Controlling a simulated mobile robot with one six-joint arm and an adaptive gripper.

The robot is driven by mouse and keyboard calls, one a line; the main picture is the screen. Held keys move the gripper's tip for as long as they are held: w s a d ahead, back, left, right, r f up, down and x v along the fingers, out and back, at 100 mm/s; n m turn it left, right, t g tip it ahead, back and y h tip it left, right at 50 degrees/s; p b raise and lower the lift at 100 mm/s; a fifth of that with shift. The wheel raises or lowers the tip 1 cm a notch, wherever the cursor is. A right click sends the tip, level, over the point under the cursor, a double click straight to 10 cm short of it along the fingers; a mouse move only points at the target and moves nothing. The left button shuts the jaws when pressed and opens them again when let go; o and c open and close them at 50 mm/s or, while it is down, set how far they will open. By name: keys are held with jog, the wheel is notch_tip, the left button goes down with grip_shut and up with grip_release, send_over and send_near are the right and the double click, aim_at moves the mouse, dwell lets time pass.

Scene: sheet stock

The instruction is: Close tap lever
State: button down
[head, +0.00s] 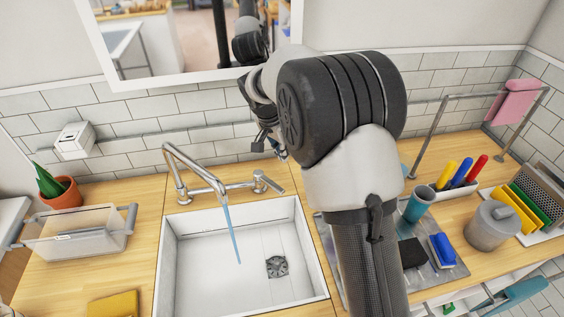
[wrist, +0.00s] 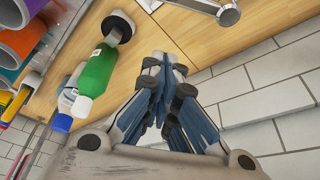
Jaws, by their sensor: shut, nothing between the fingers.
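The metal tap (head: 195,178) stands at the back edge of the white sink (head: 170,270), and a blue stream of water (head: 232,235) runs from its spout. The tap lever (head: 267,182) is at the right end of the tap's crossbar; a metal end of the tap (wrist: 228,12) shows at the top of the wrist view. My gripper (head: 268,145) is above and behind the lever, near the tiled wall, apart from it. In the wrist view my gripper (wrist: 164,68) is shut with nothing between its fingertips.
A green bottle (wrist: 97,72) and other containers stand on the wooden counter in the wrist view. A clear bin (head: 75,238) and a potted plant (head: 58,190) are left of the sink.

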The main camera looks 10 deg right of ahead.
aim_at(269, 183)
jog(key=b+x, duration=0.2)
jog(key=x, duration=0.9)
jog(key=shift+w+f+b, duration=0.1)
jog(key=shift+f+b, duration=0.05)
jog(key=shift+b, duration=0.15)
jog(key=s+a, duration=0.2)
jog(key=a, duration=0.1)
jog(key=shift+r+b, duration=0.3)
jog(key=shift+b, duration=0.05)
jog(key=shift+s+a, duration=0.15)
